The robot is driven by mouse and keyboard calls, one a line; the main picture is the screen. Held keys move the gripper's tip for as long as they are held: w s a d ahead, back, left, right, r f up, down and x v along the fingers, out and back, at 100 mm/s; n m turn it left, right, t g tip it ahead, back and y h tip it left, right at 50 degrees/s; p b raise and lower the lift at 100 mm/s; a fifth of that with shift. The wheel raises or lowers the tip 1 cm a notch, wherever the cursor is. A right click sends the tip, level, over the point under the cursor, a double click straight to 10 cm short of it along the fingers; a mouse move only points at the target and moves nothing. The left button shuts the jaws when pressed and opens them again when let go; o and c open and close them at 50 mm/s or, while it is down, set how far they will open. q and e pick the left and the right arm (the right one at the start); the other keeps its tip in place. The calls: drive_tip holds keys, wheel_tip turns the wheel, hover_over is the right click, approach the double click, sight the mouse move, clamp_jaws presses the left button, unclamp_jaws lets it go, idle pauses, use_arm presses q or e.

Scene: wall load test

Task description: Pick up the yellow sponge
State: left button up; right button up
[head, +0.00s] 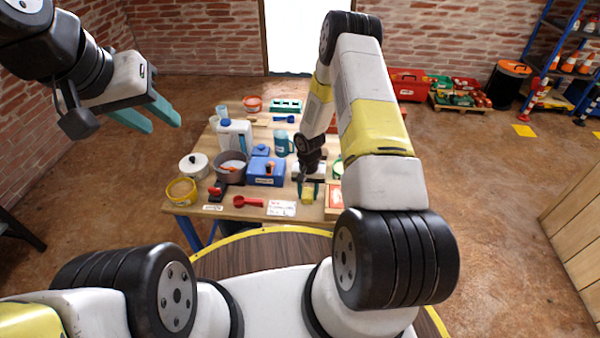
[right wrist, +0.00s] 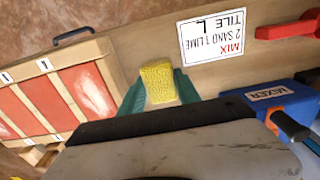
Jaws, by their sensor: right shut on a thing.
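The yellow sponge (right wrist: 158,82) sits between the teal fingers of my right gripper (right wrist: 157,92) in the right wrist view. The fingers touch it on both sides. In the head view my right gripper (head: 308,188) is low at the front of the table (head: 235,211), with a bit of yellow showing at its tip. I cannot tell whether the sponge rests on the wood or is slightly above it. My left gripper (head: 164,125) is open and empty, raised in the air left of the table.
A blue mixer box (head: 266,171) stands left of my right gripper. A wooden tray with red tiles (right wrist: 62,95) is close on its other side. Pots, jugs and a yellow tub (head: 181,191) crowd the left.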

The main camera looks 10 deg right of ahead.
drive_tip(key=shift+r, duration=0.8)
drive_tip(key=s+a, duration=0.2)
drive_tip(key=s, duration=0.5)
drive_tip(key=s+a+r, duration=0.1)
drive_tip(key=s+a, duration=0.2)
drive_tip(key=s, duration=0.5)
drive_tip(key=shift+a, duration=0.2)
